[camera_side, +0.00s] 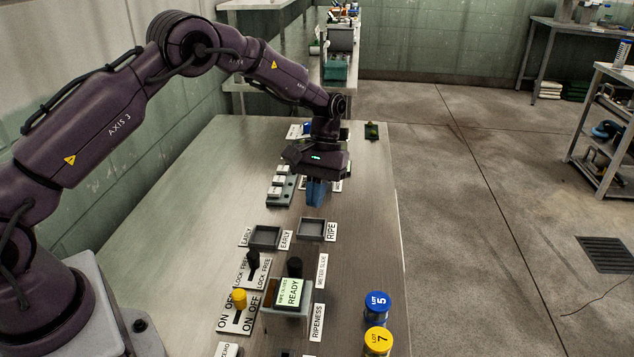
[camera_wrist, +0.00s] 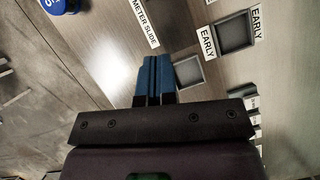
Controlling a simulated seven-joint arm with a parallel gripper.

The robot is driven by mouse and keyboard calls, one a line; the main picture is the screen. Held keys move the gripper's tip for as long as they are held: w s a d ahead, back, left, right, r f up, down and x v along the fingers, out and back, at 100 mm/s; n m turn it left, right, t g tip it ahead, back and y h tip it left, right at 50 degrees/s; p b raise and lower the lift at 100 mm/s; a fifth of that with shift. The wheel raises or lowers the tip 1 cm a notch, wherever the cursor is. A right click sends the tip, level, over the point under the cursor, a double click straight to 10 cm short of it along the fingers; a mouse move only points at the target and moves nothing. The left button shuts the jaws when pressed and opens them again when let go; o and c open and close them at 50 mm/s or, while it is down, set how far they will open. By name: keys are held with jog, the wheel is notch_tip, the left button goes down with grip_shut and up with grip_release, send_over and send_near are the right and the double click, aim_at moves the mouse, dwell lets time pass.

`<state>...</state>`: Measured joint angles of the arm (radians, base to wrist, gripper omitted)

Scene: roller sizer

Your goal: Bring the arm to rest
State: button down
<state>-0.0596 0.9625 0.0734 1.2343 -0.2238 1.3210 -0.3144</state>
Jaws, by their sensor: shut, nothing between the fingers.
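My gripper (camera_side: 316,193) hangs over the far half of the metal bench (camera_side: 233,165), with its blue fingers pointing down. The fingers are together and empty. In the wrist view the blue fingers (camera_wrist: 154,79) show side by side, above the bench beside a shallow square tray. In the side view my gripper is beyond the two small trays, beside a row of white-topped blocks (camera_side: 280,182). Part of what lies behind my gripper is hidden.
The tray labelled EARLY (camera_side: 265,237) and the tray labelled RIPE (camera_side: 311,230) look empty. Nearer are a READY display (camera_side: 289,292), a yellow-knobbed switch (camera_side: 239,300), a black lever (camera_side: 253,262), a blue-lidded jar (camera_side: 377,306) and a yellow-lidded jar (camera_side: 378,341). The bench's right strip is mostly clear.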

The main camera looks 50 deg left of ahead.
jog(key=s+d+r+m+t+y, duration=0.1)
jog(key=s+r+m+t, duration=0.2)
jog(key=s+r, duration=0.8)
jog(key=s+d+r+m+t+y, duration=0.1)
jog(key=s+r+m+t, duration=0.2)
jog(key=s+r+t, duration=0.3)
jog(key=s+r, duration=0.5)
jog(key=s, duration=0.4)
jog(key=shift+s+r+t, duration=0.15)
jog(key=shift+s+t, duration=0.1)
jog(key=shift+t, duration=0.05)
dwell(1.6)
